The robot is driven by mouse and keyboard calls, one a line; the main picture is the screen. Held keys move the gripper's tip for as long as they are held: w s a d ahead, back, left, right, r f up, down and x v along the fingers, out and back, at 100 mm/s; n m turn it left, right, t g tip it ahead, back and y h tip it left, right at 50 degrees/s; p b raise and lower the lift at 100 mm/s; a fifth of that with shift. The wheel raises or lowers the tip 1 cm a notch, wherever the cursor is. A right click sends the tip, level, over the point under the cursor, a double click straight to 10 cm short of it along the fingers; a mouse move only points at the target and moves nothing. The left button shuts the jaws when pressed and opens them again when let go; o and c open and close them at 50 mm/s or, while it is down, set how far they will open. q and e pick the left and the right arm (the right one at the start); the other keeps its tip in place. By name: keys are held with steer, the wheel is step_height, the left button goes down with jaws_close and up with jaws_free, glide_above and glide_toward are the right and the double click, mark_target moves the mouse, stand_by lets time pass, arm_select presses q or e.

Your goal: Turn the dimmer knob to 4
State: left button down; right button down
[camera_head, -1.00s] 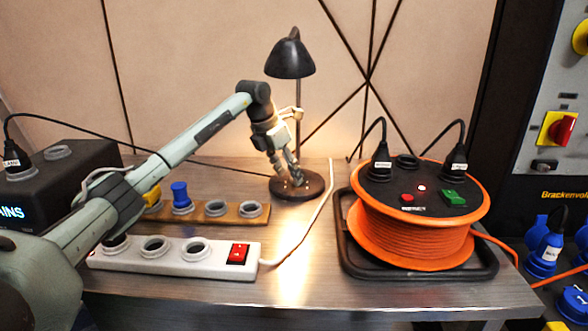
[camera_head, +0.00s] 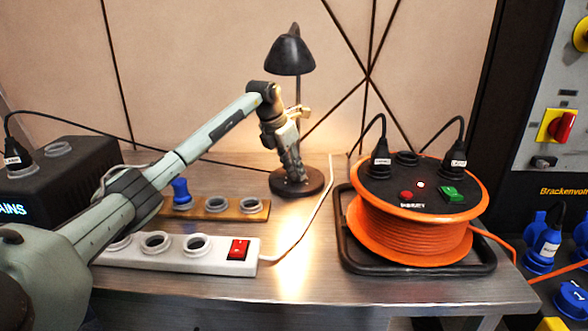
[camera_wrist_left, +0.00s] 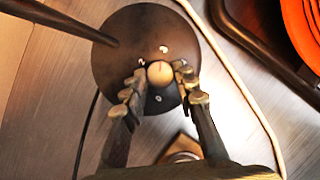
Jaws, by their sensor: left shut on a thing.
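A black desk lamp (camera_head: 290,56) stands at the back of the metal table, with its light on. Its round black base (camera_head: 314,183) also shows in the left wrist view (camera_wrist_left: 112,72). The dimmer knob (camera_wrist_left: 160,73) is a small pale round knob on that base, with light dots around it. In the head view the knob is hidden by my fingers. My left gripper (camera_head: 292,177) points down at the base, and in the left wrist view its fingertips (camera_wrist_left: 160,78) are shut on the knob from both sides. I cannot read the dial's numbers. My right gripper is not in view.
An orange cable reel (camera_head: 410,235) in a black frame stands right of the lamp. A white power strip (camera_head: 215,264) and a wooden socket strip (camera_head: 240,214) with a blue plug (camera_head: 181,192) lie in front and left. A white cable (camera_head: 318,215) runs beside the base.

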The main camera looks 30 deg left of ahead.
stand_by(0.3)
arm_select(q)
steer(key=m+h, duration=0.1)
steer(key=m, duration=0.2)
steer(key=m+h, duration=0.1)
steer(key=m, duration=0.1)
steer(key=shift+w+a+m+g, duration=0.15)
steer(key=shift+a+m+g, duration=0.05)
steer(key=shift+m+g, duration=0.2)
steer(key=m+g, duration=0.1)
steer(key=m, duration=0.2)
steer(key=m+g+h, duration=0.1)
steer(key=m, duration=0.1)
steer(key=shift+w+a+m, duration=0.1)
steer(key=shift+w+m, duration=0.05)
steer(key=shift+m, duration=0.25)
steer(key=c, duration=1.2)
jaws_free()
